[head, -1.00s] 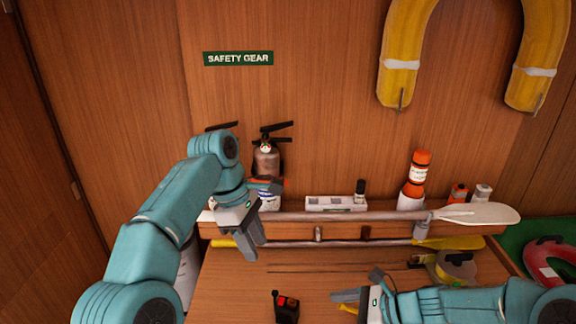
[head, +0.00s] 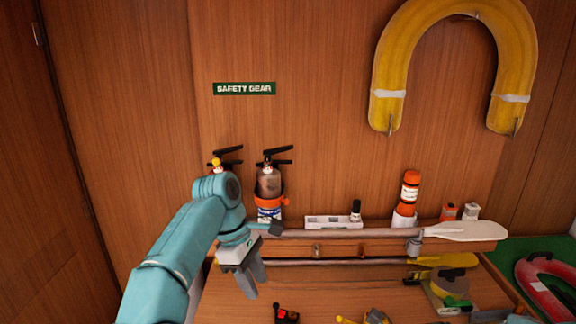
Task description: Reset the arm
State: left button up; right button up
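My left arm comes in from the lower left. Its gripper (head: 252,284) hangs with its fingers pointing down, in front of the wooden shelf and the paddle shaft. No object shows in it, and the fingers overlap from this angle, so their gap is unclear.
Two fire extinguishers (head: 269,183) stand at the back wall. A paddle (head: 463,231) lies along the shelf (head: 375,247). An orange-and-white canister (head: 409,194) stands on it. A yellow horseshoe buoy (head: 389,65) hangs above. A red ring (head: 545,285) lies at right.

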pick_arm(q)
jog(key=s+a+f+m, duration=0.1)
jog(key=s+f+m, duration=0.15)
jog(key=f, duration=1.05)
jog(key=s+f+m, duration=0.1)
jog(key=f+m, duration=0.2)
jog(key=f, duration=1)
jog(key=s+a+f+m+t, duration=0.15)
jog(key=s+f+m, duration=0.25)
jog(key=s+f, duration=0.7)
jog(key=s+a+m, duration=0.2)
jog(key=s+m, duration=0.1)
jog(key=s, duration=1.2)
pick_arm(e)
jog(key=s+d+f+n+g+h, duration=0.1)
jog(key=s+f+n+g+h, duration=0.4)
jog(key=s+f+n, duration=1.65)
pick_arm(q)
notch_tip(320, 180, down, 10)
jog(key=b, duration=1)
jog(key=shift+r+h, duration=0.15)
jog(key=shift+h, duration=0.25)
pick_arm(e)
notch_tip(320, 180, down, 9)
jog(key=s+m+t+h, duration=0.1)
jog(key=m+t+h, duration=0.1)
jog(key=shift+d+m, duration=0.1)
jog(key=shift+m, duration=0.15)
